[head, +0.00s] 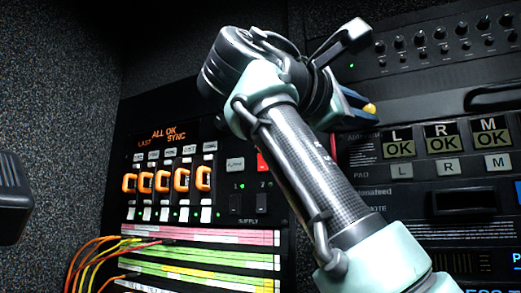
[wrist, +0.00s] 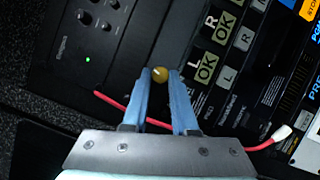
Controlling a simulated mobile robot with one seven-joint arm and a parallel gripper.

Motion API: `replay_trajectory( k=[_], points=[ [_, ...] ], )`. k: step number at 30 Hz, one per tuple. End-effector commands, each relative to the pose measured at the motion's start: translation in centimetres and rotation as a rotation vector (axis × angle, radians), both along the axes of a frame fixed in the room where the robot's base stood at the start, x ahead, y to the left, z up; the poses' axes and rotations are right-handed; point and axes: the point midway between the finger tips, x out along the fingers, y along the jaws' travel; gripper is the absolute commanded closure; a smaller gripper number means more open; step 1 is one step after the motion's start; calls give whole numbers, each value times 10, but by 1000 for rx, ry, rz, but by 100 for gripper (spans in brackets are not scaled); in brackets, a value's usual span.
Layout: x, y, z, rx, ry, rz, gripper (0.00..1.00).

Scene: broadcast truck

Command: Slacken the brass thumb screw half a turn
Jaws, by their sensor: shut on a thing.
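The brass thumb screw (wrist: 160,76) is a small round yellow knob on the dark rack panel. In the wrist view it sits between the blue fingertips of my gripper (wrist: 160,73), which is shut on it. In the head view my gripper (head: 357,104) reaches the panel at the upper right, and the yellow screw (head: 370,108) shows just past its fingertips. A pale line crosses the knob's face. The fingers hide its sides.
A red cable (wrist: 118,102) with a white plug end (wrist: 283,132) passes behind my fingers. L, R and M "OK" displays (head: 441,139) are right of the screw. Orange-handled switches (head: 166,182) and patch cables (head: 92,258) are at left. A black box (head: 12,196) juts in at far left.

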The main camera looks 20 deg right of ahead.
Motion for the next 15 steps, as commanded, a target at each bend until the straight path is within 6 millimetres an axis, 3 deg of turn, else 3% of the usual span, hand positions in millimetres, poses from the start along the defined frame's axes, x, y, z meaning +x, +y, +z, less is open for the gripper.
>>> replay_trajectory(
  k=[15],
  points=[
    [-2, -2, -4, -204, 239, -3, 100]
  ],
)
